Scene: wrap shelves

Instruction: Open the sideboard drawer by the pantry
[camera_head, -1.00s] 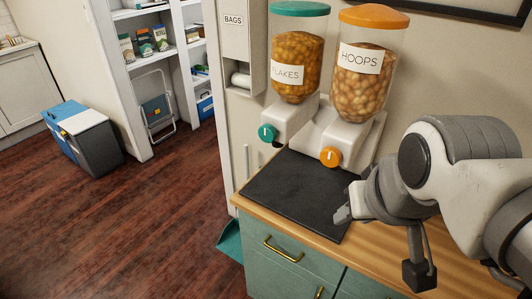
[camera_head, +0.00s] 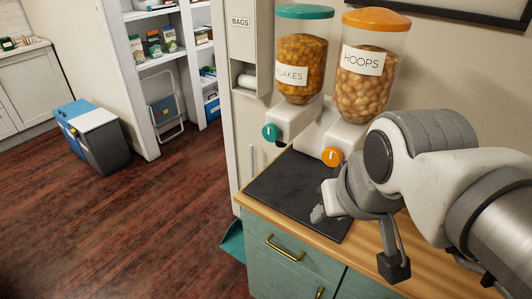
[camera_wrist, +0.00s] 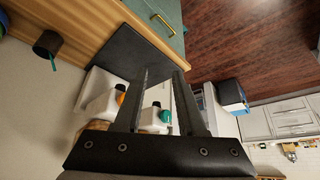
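The teal sideboard (camera_head: 262,271) stands under a wooden top. Its upper left drawer (camera_head: 312,258) has a brass bar handle (camera_head: 284,250) and looks shut. The drawer and handle also show at the top of the wrist view (camera_wrist: 164,25). My gripper (camera_head: 318,213) hangs over the black mat on the sideboard top, behind and above the handle and apart from it. In the wrist view my gripper (camera_wrist: 161,73) has its two fingers apart with nothing between them. The white pantry shelves (camera_head: 168,60) are at the back left.
Two cereal dispensers, FLAKES (camera_head: 299,75) and HOOPS (camera_head: 366,85), stand behind the black mat (camera_head: 285,190). A teal dustpan (camera_head: 232,241) is beside the sideboard's left end. A blue and grey cooler (camera_head: 95,137) stands on the floor. The wooden floor in front looks clear.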

